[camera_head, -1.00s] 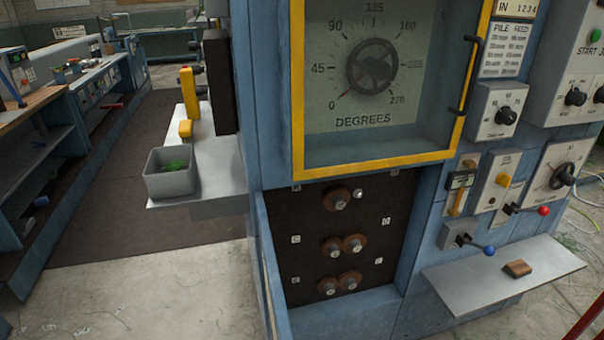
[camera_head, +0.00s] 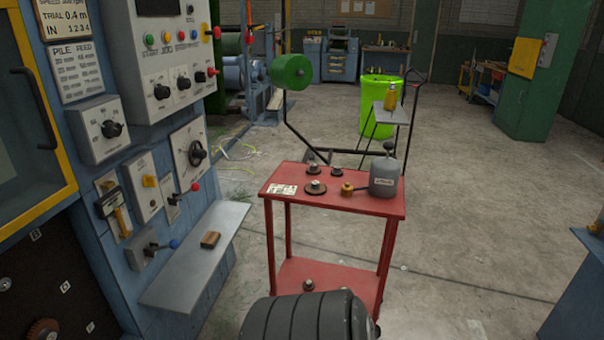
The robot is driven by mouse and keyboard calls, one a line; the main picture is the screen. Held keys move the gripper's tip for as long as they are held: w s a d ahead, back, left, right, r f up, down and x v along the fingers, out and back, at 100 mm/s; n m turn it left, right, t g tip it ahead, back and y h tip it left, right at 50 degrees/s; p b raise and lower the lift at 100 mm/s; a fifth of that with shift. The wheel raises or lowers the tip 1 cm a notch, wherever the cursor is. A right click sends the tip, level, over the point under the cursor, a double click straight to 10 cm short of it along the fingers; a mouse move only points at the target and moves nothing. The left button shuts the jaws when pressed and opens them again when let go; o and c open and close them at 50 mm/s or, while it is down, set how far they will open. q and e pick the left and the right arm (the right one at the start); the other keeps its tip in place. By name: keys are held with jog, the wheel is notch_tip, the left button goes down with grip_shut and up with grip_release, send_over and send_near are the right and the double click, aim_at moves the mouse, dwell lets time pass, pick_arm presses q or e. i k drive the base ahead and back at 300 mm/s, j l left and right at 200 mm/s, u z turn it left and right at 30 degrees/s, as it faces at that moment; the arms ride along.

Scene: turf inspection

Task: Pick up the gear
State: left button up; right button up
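Several small dark gear-like discs lie on the top of the red cart (camera_head: 375,203). A larger flat one (camera_head: 315,188) is near the front edge beside a white label, a smaller one (camera_head: 337,171) lies behind it, and a knobbed piece (camera_head: 312,167) stands at the back left. A brown gear (camera_head: 42,330) is mounted on the dark panel of the blue machine, cut by the bottom edge. I cannot tell which one is the task's gear. Neither gripper shows in the head view.
A grey can (camera_head: 384,176) and a brass piece (camera_head: 347,189) stand on the cart. A dark ribbed rounded shape (camera_head: 310,318) covers part of its lower shelf. The machine's grey ledge (camera_head: 190,265) juts out at left. Open concrete floor (camera_head: 470,200) lies right of the cart.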

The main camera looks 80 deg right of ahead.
aim_at(313, 169)
jog(key=k+z, duration=0.25)
jog(key=z, duration=0.15)
jog(key=k+l+z, duration=0.15)
jog(key=k+z, duration=0.25)
jog(key=i+l+z, duration=0.15)
jog(key=z, duration=0.3)
jog(key=i+l+z, duration=0.15)
jog(key=z, duration=0.3)
jog(key=i+z, duration=0.25)
jog(key=z, duration=0.2)
jog(key=i+z, duration=0.2)
jog(key=z, duration=0.25)
jog(key=i+j, duration=0.1)
jog(key=i, duration=0.15)
jog(key=u, duration=2.35)
jog(key=z, duration=2.4)
jog(key=i+j, duration=0.05)
